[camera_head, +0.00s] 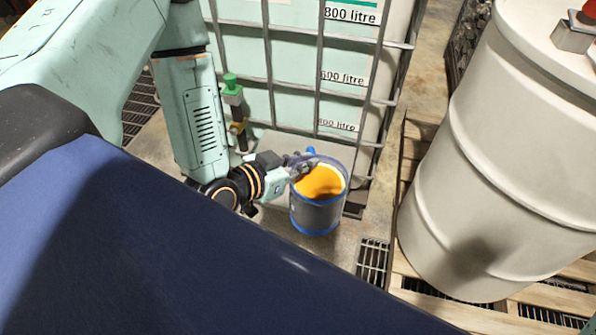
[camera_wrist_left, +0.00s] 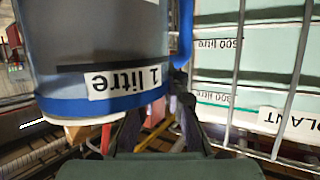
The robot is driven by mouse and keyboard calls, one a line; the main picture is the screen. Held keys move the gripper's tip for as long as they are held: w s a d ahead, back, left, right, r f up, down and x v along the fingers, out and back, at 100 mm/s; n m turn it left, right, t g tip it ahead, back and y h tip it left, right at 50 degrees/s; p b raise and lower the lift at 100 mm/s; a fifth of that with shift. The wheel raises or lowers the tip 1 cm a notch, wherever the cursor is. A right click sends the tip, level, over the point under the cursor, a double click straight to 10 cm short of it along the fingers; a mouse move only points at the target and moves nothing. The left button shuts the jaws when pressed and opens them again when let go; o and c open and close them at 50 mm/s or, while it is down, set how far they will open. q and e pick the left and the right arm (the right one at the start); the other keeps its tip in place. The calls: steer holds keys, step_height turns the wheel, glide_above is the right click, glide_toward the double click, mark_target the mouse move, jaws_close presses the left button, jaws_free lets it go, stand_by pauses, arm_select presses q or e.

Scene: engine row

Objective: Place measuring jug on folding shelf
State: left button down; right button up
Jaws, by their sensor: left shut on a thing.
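The measuring jug (camera_head: 317,214) is a clear grey cup with blue bands and orange contents, roughly upright in the head view. In the left wrist view the jug (camera_wrist_left: 100,45) fills the upper left, with an inverted "1 litre" label and a blue handle at its right side. My left gripper (camera_head: 303,166) is shut on the jug at its handle side. Its fingers (camera_wrist_left: 158,118) show below the jug in the wrist view, their exact contact partly hidden. I cannot clearly make out the folding shelf. My right gripper is not in view.
A caged tank (camera_head: 290,60) with litre marks stands behind the jug, with a green-topped tap (camera_head: 231,88) at its front. A large cream drum (camera_head: 490,150) on a wooden pallet (camera_head: 408,283) stands to the right. Floor gratings (camera_head: 373,258) lie between them.

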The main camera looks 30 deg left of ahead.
arm_select(q)
steer(key=w+a+f+n+g+y+b, duration=0.3)
steer(key=w+a+f+n+y+b, duration=0.2)
steer(key=w+a+n+y, duration=0.5)
steer(key=shift+a+f+n+g+y, duration=0.35)
steer(key=shift+n+y, duration=0.95)
steer(key=shift+y, duration=0.7)
step_height(320, 180, down, 10)
steer(key=b, duration=0.3)
steer(key=c, duration=1.8)
jaws_free()
steer(key=shift+s, duration=0.2)
steer(key=shift+c, duration=0.2)
steer(key=o, duration=0.4)
steer(key=shift+o, duration=0.2)
